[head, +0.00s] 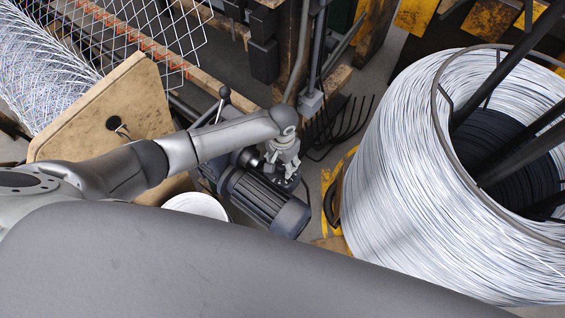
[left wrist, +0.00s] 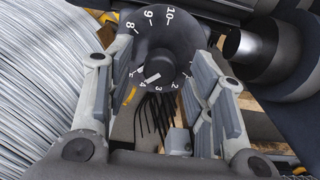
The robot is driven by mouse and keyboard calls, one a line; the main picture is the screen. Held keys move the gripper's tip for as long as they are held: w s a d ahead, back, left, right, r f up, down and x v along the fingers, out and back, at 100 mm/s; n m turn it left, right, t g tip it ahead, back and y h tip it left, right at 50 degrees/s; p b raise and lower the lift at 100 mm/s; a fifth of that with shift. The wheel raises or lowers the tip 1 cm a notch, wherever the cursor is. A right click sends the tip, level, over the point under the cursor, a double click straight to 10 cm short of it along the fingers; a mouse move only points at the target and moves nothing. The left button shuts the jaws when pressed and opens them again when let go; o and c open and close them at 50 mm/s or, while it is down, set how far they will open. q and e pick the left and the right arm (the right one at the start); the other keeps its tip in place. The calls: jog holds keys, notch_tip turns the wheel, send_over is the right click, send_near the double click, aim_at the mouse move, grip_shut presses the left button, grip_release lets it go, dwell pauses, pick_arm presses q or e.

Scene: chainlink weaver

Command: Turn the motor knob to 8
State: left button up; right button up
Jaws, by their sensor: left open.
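The motor knob (left wrist: 165,55) is dark and round, with white numbers around it, in the left wrist view. The 8, 9 and 10 show at its top, and smaller 2, 3 and 4 along its lower edge. A short white mark on its hub lies on the lower left side, near the 4. My left gripper (left wrist: 151,68) is open, its fingers to the left and right of the knob; contact cannot be told. In the head view the left gripper (head: 283,160) is over the grey motor (head: 262,203), and the knob cannot be made out there. My right gripper is not in view.
A large wire coil (head: 395,175) stands close on the right. A wooden board (head: 85,125) and wire mesh (head: 150,30) are at the left. A white bucket (head: 196,206) sits beside the motor. Dark fork-like tines (head: 335,125) lie behind the gripper.

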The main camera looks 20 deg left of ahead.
pick_arm(q)
jog(key=shift+f, duration=0.5)
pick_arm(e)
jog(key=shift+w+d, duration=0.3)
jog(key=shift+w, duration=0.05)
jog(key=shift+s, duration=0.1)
pick_arm(q)
jog(key=c, duration=1)
jog(key=shift+c, duration=0.2)
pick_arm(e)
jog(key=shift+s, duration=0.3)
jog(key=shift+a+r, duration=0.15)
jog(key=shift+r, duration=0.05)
